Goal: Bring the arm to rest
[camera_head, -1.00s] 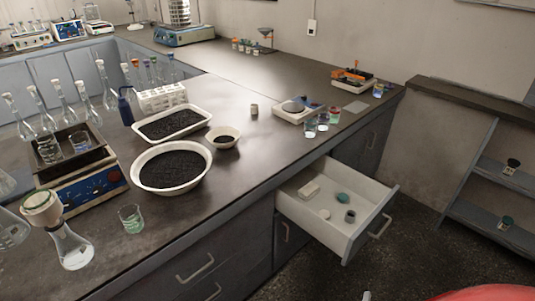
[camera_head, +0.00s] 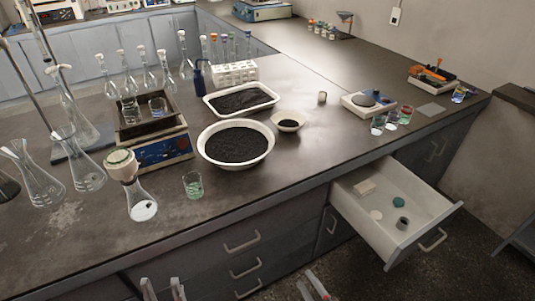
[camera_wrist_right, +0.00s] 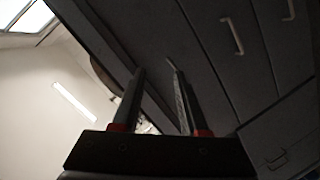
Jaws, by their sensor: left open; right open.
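My left gripper (camera_head: 163,289) shows at the bottom edge of the head view, in front of the bench drawers. Its two fingers stand apart with nothing between them. My right gripper (camera_head: 313,286) shows further right at the bottom edge, over the dark floor and left of the open drawer. It is open and empty. In the right wrist view the two dark fingers of my right gripper (camera_wrist_right: 155,66) are apart, with the grey drawer fronts beyond them. Both arms are mostly out of the head view.
The white drawer (camera_head: 420,232) stands pulled out with small items inside. The dark bench (camera_head: 270,185) carries a round basin of dark grains (camera_head: 236,145), a white tray (camera_head: 241,99), a sieve shaker (camera_head: 153,138) and several flasks. A green-tinted beaker (camera_head: 193,185) stands near the front edge.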

